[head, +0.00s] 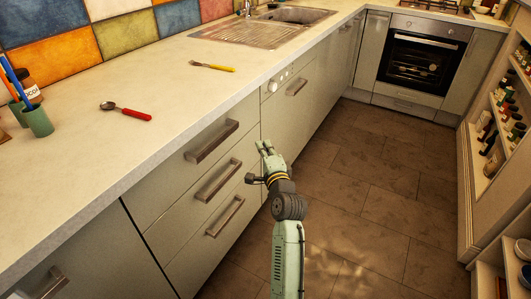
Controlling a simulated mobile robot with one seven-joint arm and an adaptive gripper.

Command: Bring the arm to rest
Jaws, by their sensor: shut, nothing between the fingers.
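My gripper (265,149) is at the end of my pale green arm, in the middle of the head view. It is shut and holds nothing. It is in front of the counter's drawer fronts, over the floor side, and appears apart from them. The exact gap to the drawers cannot be told from this one view.
The worktop (165,75) bears a red-handled spoon (126,111), a yellow-handled fork (213,66) and a green cup (38,121). Drawer handles (217,181) stick out near my gripper. An oven (417,60) is at the back, shelves (497,130) at right. The tiled floor (370,190) is clear.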

